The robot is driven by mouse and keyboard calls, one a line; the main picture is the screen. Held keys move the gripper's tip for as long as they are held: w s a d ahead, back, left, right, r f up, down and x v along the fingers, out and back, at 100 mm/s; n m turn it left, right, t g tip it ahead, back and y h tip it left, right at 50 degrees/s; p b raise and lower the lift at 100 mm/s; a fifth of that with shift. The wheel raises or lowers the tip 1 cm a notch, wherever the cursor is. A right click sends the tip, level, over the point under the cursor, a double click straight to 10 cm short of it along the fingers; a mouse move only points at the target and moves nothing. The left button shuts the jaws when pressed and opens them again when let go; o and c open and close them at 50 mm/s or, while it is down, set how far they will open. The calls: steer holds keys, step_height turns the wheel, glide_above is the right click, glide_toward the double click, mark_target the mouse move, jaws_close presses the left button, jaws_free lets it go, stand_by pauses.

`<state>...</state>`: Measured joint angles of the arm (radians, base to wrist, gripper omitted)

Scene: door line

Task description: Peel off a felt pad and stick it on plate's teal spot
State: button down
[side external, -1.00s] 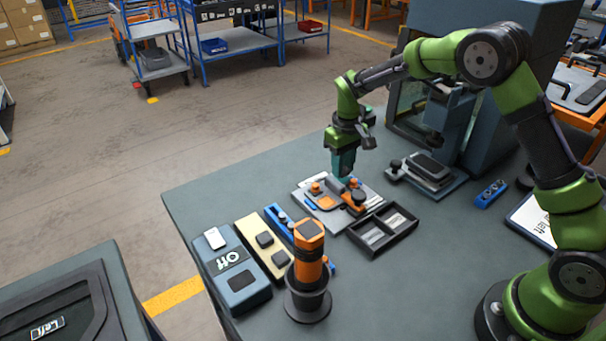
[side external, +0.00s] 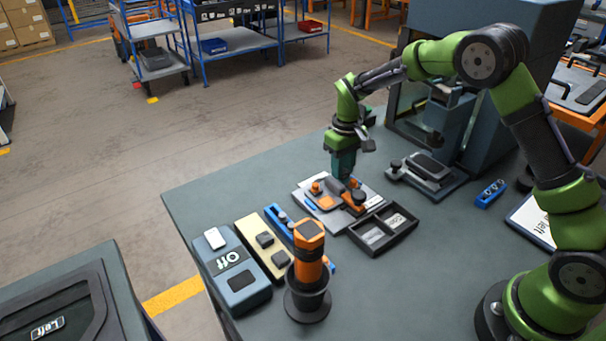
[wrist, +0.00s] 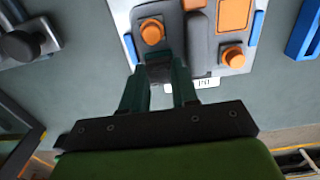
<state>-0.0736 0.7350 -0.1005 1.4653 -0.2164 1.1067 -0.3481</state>
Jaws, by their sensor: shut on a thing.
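My gripper (side external: 343,174) points down at the back edge of the grey plate fixture (side external: 318,215). In the wrist view my gripper (wrist: 159,78) is shut on a small dark piece (wrist: 158,72), which looks like a felt pad. The fingers hide much of it, and I cannot tell whether it touches the plate. The plate (wrist: 199,35) lies just beyond the fingertips, with orange knobs and an orange patch. Two dark felt pads (side external: 264,239) sit on a tan strip (side external: 247,226), whose far end is bare.
A black divided tray (side external: 384,243) stands right of the fixture. A blue-grey "Off" box (side external: 240,285), a blue rail (side external: 277,217) and an orange-topped post (side external: 308,262) stand in front. A press-like machine (side external: 455,125) stands behind right. The table's left back is clear.

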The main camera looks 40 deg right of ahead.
steer(key=shift+f, duration=0.55)
stand_by(1.1)
steer(key=c, duration=0.8)
jaws_free()
steer(key=shift+a, duration=0.1)
steer(key=shift+r, duration=0.25)
steer(key=r, duration=1.6)
steer(key=shift+d+r, duration=0.2)
steer(key=shift+r, duration=0.05)
